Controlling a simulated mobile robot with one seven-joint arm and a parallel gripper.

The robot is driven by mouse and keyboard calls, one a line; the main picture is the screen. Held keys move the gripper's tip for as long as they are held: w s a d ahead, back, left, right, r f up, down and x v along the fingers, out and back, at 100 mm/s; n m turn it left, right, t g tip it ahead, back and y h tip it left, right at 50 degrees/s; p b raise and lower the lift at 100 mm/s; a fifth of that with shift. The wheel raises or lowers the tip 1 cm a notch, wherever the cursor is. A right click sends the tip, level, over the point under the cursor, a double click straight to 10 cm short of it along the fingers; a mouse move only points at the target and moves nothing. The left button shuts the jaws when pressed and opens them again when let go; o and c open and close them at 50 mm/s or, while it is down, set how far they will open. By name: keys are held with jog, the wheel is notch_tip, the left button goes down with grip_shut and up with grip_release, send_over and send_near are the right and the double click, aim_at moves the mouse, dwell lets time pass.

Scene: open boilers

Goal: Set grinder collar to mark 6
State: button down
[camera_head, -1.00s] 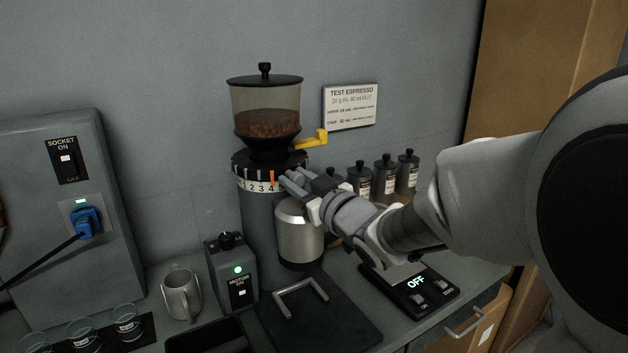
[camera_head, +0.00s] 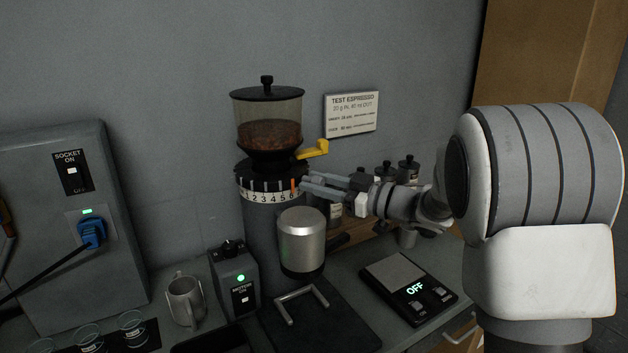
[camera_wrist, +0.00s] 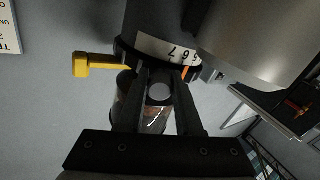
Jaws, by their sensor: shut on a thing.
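The grinder (camera_head: 270,210) stands upright against the wall, with beans in its clear hopper (camera_head: 268,110). Its black collar (camera_head: 265,182) sits above a white numbered ring (camera_head: 262,195). The collar's orange mark (camera_head: 294,185) is close to the 6 on the ring in the head view. It also shows beside the numerals in the wrist view (camera_wrist: 184,73). My gripper (camera_head: 307,184) reaches in from the right and is shut at the collar's right side. In the wrist view its fingers (camera_wrist: 160,78) flank a small grey round part of the collar; their exact contact is partly hidden.
A yellow lever (camera_head: 314,149) juts out just above my gripper. A scale (camera_head: 408,285) reading OFF and dark canisters (camera_head: 385,170) are to the right.

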jog(key=shift+w+d+g, duration=0.1)
jog(key=shift+w+g, duration=0.1)
jog(key=shift+g, duration=0.1)
jog(key=c, duration=0.6)
grip_release()
jog(key=v, duration=1.1)
jog(key=p+v, duration=0.1)
jog(key=v, duration=0.5)
jog(key=shift+s+d+f, duration=0.1)
jog(key=shift+d+f, duration=0.1)
jog(key=shift+f, duration=0.15)
jog(key=shift+r, duration=0.1)
